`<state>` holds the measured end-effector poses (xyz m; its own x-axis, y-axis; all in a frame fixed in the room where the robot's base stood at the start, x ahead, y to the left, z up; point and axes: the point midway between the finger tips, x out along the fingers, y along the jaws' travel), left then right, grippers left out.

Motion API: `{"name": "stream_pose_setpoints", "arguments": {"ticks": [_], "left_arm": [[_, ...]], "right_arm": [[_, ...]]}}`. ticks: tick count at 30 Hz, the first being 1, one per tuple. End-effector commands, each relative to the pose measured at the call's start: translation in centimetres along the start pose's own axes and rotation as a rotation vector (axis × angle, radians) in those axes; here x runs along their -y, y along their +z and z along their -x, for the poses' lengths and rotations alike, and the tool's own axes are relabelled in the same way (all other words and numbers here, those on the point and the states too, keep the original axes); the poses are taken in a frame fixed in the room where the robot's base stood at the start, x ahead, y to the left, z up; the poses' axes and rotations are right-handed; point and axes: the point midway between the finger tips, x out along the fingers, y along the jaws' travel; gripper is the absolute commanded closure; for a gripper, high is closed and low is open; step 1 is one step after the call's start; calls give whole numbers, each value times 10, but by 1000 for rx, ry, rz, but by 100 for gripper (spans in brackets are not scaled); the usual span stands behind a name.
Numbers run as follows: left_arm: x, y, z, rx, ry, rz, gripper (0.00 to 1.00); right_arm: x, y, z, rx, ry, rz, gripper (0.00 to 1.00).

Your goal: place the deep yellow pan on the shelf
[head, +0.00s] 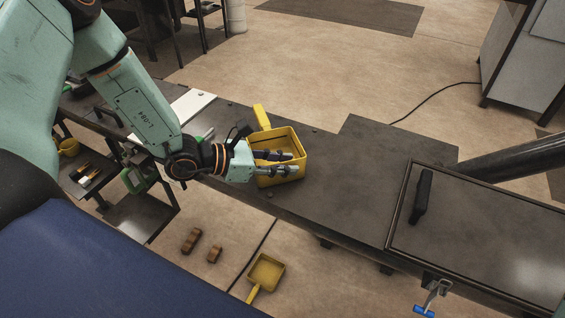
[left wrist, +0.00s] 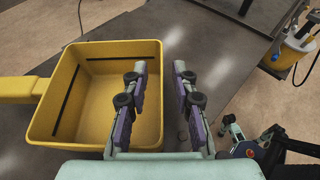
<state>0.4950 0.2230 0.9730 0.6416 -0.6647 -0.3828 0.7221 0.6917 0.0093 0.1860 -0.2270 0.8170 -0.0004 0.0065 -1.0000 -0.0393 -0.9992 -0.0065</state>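A deep, square yellow pan (head: 284,138) sits on the dark bench, its handle pointing away to the back. It also fills the left of the left wrist view (left wrist: 92,112), handle to the left. My left gripper (head: 292,163) is at the pan's near right part. In the left wrist view its fingers (left wrist: 160,67) are apart, one over the pan's inside and one outside, with the right wall between them. I cannot tell whether either finger touches it. My right gripper is not in view. A lower dark shelf (head: 142,216) shows at the left.
A second, shallower-looking yellow pan (head: 266,271) lies lower, near the floor, beside brown blocks (head: 191,240). A white board (head: 192,105) lies left of the pan.

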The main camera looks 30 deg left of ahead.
Motion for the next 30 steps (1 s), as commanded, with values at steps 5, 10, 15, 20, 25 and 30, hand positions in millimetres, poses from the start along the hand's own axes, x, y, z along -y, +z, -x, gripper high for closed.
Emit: {"name": "stream_pose_setpoints", "arguments": {"ticks": [5,10,15,20,25,30], "left_arm": [[0,0,0,0,0,0,72],[0,3,1,0,0,0,72],[-2,5,14,3,4,4,72],[-1,6,31,4,4,3,72],[-1,6,49,4,4,3,72],[-1,7,67,4,4,3,72]], "right_arm": [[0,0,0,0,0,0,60],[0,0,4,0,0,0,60],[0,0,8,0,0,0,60],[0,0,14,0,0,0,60],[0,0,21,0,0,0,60],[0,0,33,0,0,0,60]]}}
